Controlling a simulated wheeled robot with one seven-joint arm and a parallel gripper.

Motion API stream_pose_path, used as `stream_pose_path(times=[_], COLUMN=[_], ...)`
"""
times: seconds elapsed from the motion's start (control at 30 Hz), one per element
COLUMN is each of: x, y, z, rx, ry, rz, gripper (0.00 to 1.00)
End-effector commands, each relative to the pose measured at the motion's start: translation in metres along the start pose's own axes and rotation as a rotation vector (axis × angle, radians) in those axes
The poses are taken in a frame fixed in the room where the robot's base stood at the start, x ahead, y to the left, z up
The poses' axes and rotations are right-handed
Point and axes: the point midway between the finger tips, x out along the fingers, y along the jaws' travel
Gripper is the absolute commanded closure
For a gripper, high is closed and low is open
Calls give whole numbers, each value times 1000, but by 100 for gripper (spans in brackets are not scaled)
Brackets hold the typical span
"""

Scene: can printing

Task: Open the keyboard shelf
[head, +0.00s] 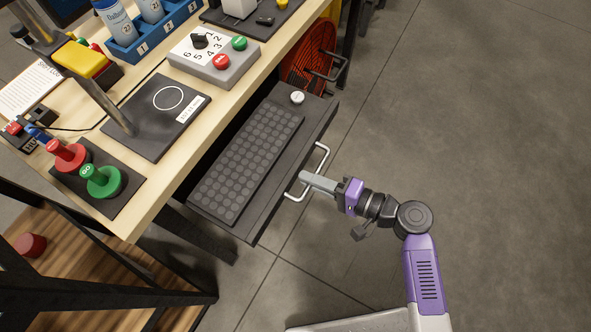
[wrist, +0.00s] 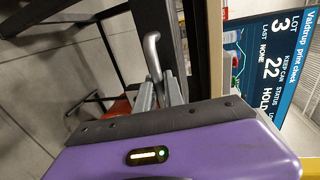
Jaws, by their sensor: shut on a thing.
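The keyboard shelf (head: 317,121) is a dark tray under the wooden table's edge, pulled out so that the keyboard (head: 246,168) on it shows in the head view. A pale metal bar handle (head: 322,157) is fixed to its front edge. My gripper (head: 306,178) is shut on the handle near its middle. In the wrist view the handle (wrist: 152,50) rises from between the fingers of my gripper (wrist: 158,92). The back of the shelf is hidden under the table top.
The wooden table (head: 150,205) carries a control box (head: 214,60), a black pad (head: 157,115) and red and green stamps (head: 101,181). A red round reel (head: 310,55) stands beyond the shelf. The floor on the right is clear. A screen (wrist: 275,60) shows in the wrist view.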

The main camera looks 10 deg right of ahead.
Motion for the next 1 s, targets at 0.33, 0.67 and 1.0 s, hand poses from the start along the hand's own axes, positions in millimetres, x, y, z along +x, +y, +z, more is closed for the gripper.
stream_pose_path(times=[0.33, 0.67, 1.0], x=[-6, -6, -19], y=[2, 2, 2], z=[-1, 0, -1], rx=[0, 0, 1], ry=[1, 1, 4], rz=[2, 1, 1], gripper=[100, 66, 66])
